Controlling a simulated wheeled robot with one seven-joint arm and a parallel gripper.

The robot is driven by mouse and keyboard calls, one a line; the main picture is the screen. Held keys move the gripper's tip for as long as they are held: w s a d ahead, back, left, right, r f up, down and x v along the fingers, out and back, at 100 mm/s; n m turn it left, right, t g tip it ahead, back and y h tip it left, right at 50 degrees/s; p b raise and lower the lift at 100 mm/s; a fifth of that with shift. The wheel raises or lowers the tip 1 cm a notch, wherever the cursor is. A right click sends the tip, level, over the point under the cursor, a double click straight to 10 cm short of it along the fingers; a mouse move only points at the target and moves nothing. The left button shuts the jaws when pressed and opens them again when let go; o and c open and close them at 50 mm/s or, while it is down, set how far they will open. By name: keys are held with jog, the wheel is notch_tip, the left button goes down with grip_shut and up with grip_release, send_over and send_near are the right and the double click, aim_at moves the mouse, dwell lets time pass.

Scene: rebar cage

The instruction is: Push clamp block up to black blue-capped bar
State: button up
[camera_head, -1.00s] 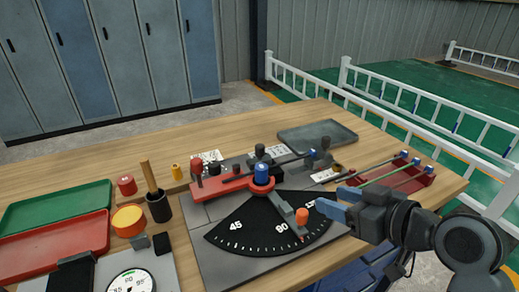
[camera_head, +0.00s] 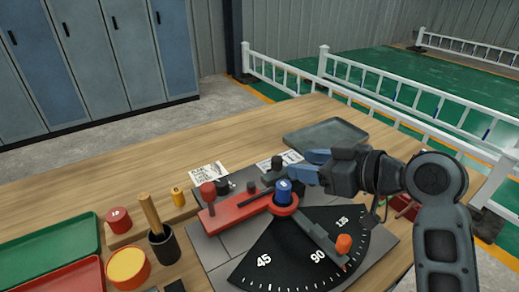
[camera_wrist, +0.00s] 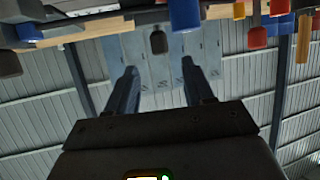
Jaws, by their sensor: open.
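My gripper (camera_head: 311,165) is open and empty, in front of the back right part of the bending bench. Its two blue fingers also show in the wrist view (camera_wrist: 158,82), apart with nothing between them. A block with a black knob (camera_head: 278,163) stands behind the blue pin (camera_head: 284,190); I cannot tell if it is the clamp block. The knob hangs inverted in the wrist view (camera_wrist: 158,41). A blue cap (camera_wrist: 28,32), likely the black bar's, shows at left there, near another dark knob (camera_wrist: 9,64). In the head view, my gripper hides the bar's capped end.
A black angle dial (camera_head: 300,250) with an orange-knobbed lever (camera_head: 343,243) lies in front. A red arm with a red knob (camera_head: 208,191) is at left. A grey tray (camera_head: 325,136) lies behind.

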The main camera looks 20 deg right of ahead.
aim_at(282, 160)
jog(key=shift+w+a+f, duration=0.15)
jog(key=shift+w+a, duration=0.15)
jog(key=shift+w, duration=0.3)
jog(key=x, duration=0.7)
jog(key=shift+s, duration=0.1)
grip_shut()
